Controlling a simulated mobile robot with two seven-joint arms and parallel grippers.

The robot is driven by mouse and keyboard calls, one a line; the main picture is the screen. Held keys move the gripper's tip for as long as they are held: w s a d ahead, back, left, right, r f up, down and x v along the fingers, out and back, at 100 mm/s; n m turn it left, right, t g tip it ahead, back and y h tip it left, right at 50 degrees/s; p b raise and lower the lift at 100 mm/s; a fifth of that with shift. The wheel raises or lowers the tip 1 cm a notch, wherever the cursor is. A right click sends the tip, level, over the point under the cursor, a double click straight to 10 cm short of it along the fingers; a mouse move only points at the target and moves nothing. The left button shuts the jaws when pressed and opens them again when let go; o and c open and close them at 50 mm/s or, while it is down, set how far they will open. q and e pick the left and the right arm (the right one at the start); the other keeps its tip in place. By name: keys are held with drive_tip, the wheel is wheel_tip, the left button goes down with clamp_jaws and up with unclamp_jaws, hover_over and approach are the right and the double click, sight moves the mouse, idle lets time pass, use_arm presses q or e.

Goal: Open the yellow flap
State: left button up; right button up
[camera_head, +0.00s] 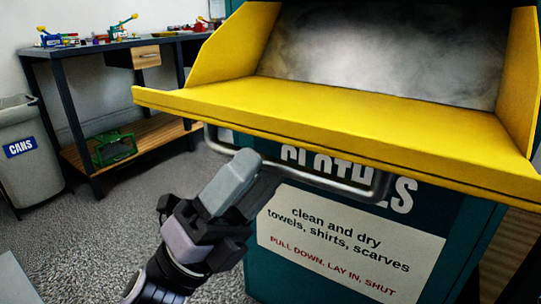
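The yellow flap (330,118) of the teal clothes bin (459,232) is tilted down and out, with yellow side panels and a grey, hazy interior (385,52) showing behind it. A metal bar handle (345,190) hangs below the flap's front edge. My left gripper (252,168) is at the left part of this handle, its fingertips overlapping the bar in the picture. One grey finger lies in front of a darker one, so I cannot tell whether they are closed around the bar. My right gripper is not in view.
A white label (345,245) is on the bin's front. A workbench (100,45) with colourful small items and a green crate (114,147) on its lower shelf stands at the back left. A grey cans bin (28,175) is at far left. Carpet between is clear.

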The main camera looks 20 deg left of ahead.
use_arm(q)
drive_tip(key=shift+s+a+f+h, duration=0.3)
drive_tip(key=shift+s+a+f, duration=0.15)
drive_tip(key=shift+s+a, duration=0.1)
drive_tip(key=shift+f, duration=0.1)
wheel_tip(320, 180, down, 8)
drive_tip(key=w+a, duration=0.2)
drive_tip(key=shift+a+r, duration=0.25)
drive_tip(key=shift+a, duration=0.05)
idle(0.5)
